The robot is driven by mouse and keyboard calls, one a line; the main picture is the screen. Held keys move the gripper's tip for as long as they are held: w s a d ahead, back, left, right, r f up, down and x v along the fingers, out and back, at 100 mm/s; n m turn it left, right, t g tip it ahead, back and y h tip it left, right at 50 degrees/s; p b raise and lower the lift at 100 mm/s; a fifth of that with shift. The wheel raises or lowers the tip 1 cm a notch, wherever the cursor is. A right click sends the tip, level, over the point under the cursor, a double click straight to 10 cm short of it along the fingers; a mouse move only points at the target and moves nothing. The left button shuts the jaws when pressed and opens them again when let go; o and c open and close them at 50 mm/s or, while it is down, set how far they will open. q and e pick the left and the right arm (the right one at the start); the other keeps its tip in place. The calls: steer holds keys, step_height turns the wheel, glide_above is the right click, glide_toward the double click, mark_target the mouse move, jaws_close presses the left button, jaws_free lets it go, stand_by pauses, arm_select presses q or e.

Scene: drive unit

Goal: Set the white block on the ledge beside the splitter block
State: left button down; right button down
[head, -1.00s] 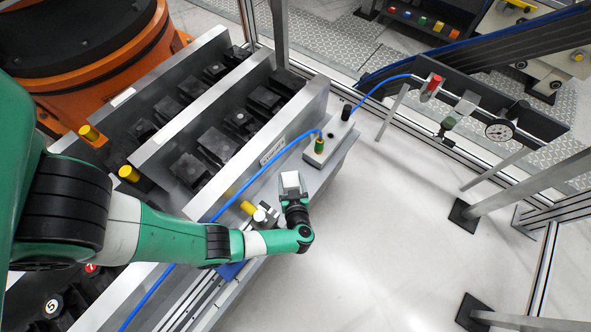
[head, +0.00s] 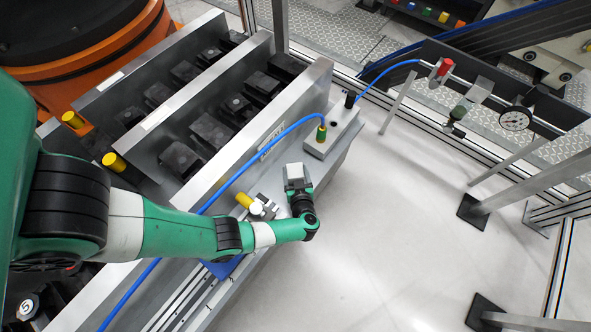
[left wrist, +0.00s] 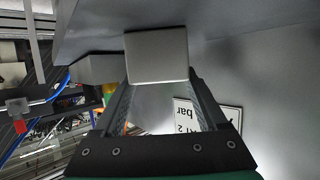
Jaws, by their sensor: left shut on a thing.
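The white block (head: 295,170) is a pale grey-white cube at the tip of my left gripper (head: 299,183). In the left wrist view the block (left wrist: 157,55) sits between the two fingers, which are shut on it. The splitter block (head: 325,146), light grey with a green-and-brass fitting and a black fitting, stands on the ledge (head: 319,168). My left gripper is on the near side of it, with a gap between. Whether the white block touches the ledge cannot be told. My right gripper is not in view.
A blue hose (head: 262,160) runs from the splitter block along the grey wall. A yellow-capped valve (head: 246,200) stands just left of my gripper. A gauge (head: 515,120) is on a rail to the right. The floor right of the ledge is clear.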

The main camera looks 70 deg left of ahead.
arm_select(q)
jaws_free()
steer(key=shift+d+r, duration=0.1)
steer(key=shift+r, duration=0.15)
steer(key=p+v, duration=0.5)
steer(key=v, duration=0.6)
steer(key=shift+s+d+p, duration=0.15)
steer(key=shift+d+p, duration=0.15)
steer(key=shift+d, duration=0.05)
